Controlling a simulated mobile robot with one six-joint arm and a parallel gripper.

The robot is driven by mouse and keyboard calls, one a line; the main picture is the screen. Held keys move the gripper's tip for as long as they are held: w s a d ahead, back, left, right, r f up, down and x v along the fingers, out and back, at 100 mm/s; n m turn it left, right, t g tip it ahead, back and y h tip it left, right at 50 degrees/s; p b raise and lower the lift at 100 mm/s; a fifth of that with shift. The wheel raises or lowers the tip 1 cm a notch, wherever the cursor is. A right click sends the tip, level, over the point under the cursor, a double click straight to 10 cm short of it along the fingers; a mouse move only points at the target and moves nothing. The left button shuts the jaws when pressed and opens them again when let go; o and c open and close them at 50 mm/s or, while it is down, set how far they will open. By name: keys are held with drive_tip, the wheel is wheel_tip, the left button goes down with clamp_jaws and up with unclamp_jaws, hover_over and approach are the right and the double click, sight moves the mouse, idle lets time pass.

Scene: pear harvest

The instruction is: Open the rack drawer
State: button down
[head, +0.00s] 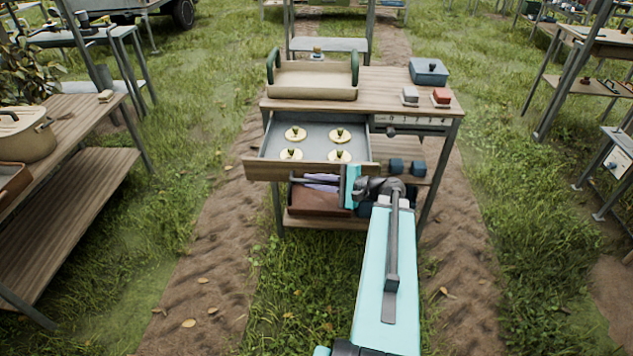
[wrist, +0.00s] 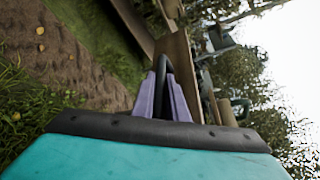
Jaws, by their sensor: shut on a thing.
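The rack drawer (head: 262,171) is pulled out from under the top of the wooden rack (head: 400,84). Its grey tray lies open to view, with several pale round pieces with green tips (head: 340,135) inside. My gripper (head: 318,182) is at the wooden drawer front, reaching it from the right. In the wrist view its purple fingers (wrist: 164,92) are shut on the dark drawer handle (wrist: 164,62), which stands out from the wooden front. In the head view the fingers and the drawer front hide most of the handle.
A tray with green handles (head: 312,94), a blue lidded box (head: 428,72) and small red and grey blocks (head: 441,97) stand on the rack top. A brown bin (head: 312,200) is below the drawer. A wooden table (head: 75,105) stands left; grass and soil lie clear in front.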

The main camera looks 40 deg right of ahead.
drive_tip(key=c, duration=2)
unclamp_jaws()
drive_tip(key=shift+w+a+r, duration=0.1)
drive_tip(key=shift+w+a, duration=0.05)
drive_tip(key=shift+a, duration=0.35)
drive_tip(key=shift+c, duration=0.2)
drive_tip(key=shift+d, duration=0.15)
drive_tip(key=shift+s+d, duration=0.3)
drive_tip(key=shift+s, duration=0.1)
drive_tip(key=b+v, duration=0.1)
drive_tip(key=v, duration=1.2)
drive_tip(key=shift+w, duration=0.1)
